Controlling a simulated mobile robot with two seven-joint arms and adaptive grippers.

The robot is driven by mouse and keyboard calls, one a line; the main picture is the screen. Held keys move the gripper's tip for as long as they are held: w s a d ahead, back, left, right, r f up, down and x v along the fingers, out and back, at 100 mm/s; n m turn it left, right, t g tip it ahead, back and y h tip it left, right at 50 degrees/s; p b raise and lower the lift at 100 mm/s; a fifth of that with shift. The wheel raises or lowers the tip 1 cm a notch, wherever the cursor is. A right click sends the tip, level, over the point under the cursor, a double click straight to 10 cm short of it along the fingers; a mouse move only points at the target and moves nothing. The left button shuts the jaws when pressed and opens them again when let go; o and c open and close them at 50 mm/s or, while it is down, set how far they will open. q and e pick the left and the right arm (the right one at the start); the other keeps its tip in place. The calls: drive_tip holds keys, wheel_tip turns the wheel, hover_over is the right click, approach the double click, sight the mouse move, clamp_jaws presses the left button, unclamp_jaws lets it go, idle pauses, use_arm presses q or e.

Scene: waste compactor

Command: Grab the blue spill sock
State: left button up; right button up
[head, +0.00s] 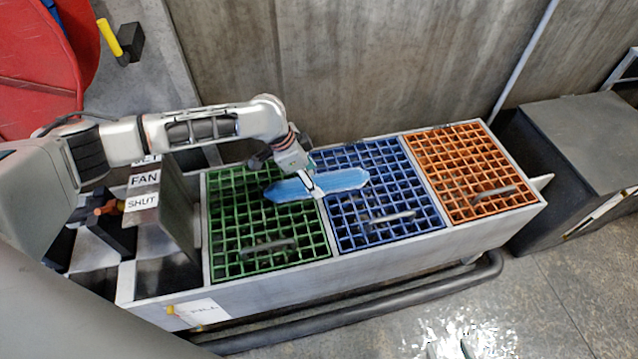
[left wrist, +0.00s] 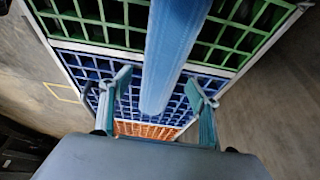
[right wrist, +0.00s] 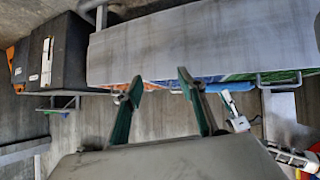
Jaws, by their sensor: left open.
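The blue spill sock (head: 340,181) is a long, light-blue roll with tapered ends. It lies across the green grate and the blue grate. In the left wrist view the sock (left wrist: 172,50) runs from the top edge down between the fingers. My left gripper (head: 308,184) is over the middle of the sock, partly hiding it. Its fingers (left wrist: 158,88) are spread, one on each side of the sock; I cannot tell whether they touch it. My right gripper (right wrist: 156,82) is open and empty, apart from the sock, and shows only in its own wrist view.
The trough holds a green grate (head: 230,231), a blue grate (head: 375,170) and an orange grate (head: 455,160), each with a handle. Labelled panels (head: 143,180) stand at its left. A wall (head: 350,60) is behind, a dark box (head: 580,140) at right, a pipe (head: 400,308) in front.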

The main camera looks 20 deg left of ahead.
use_arm(q)
drive_tip(key=shift+d+f, duration=0.2)
drive_tip(key=shift+f, duration=1)
drive_tip(key=shift+w+d+f, duration=0.1)
drive_tip(key=shift+w+f, duration=0.05)
drive_tip(key=shift+w+r, duration=0.1)
drive_tip(key=shift+r, duration=0.15)
drive_tip(key=c, duration=1.4)
drive_tip(key=shift+o, duration=0.2)
use_arm(e)
drive_tip(key=shift+w+a+r, duration=0.2)
drive_tip(key=shift+w+r, duration=0.1)
drive_tip(key=shift+w, duration=0.1)
drive_tip(key=shift+s, duration=0.1)
